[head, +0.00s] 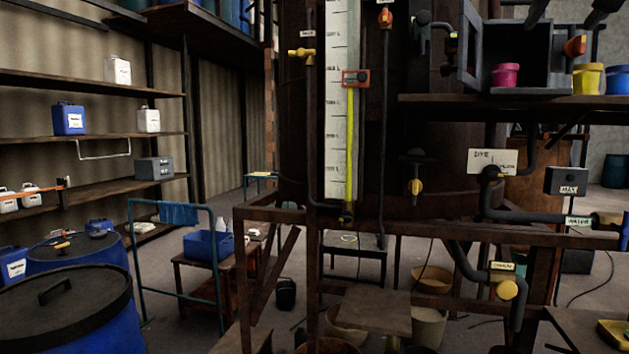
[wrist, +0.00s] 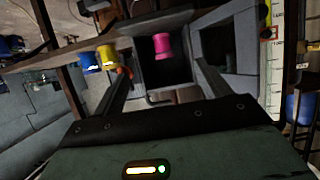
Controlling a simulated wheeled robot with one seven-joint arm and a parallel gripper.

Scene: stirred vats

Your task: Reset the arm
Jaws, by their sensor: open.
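My gripper (wrist: 162,68) shows in the wrist view with its two dark fingers spread apart and nothing between them. It faces an open grey box (wrist: 145,75) with a pink cup (wrist: 163,46) inside, beyond the fingertips. The wrist picture appears upside down. In the head view the same grey box (head: 548,55) stands at the upper right with its door (head: 470,45) swung open, and the pink cup (head: 506,76) sits in it. I cannot clearly make out my gripper in the head view; dark shapes at its upper right corner are unclear.
Pipes with valves (head: 505,290) and a tall gauge (head: 338,120) crowd the rusty frame. Blue drums (head: 110,318) stand at lower left; floor (head: 185,335) shows between.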

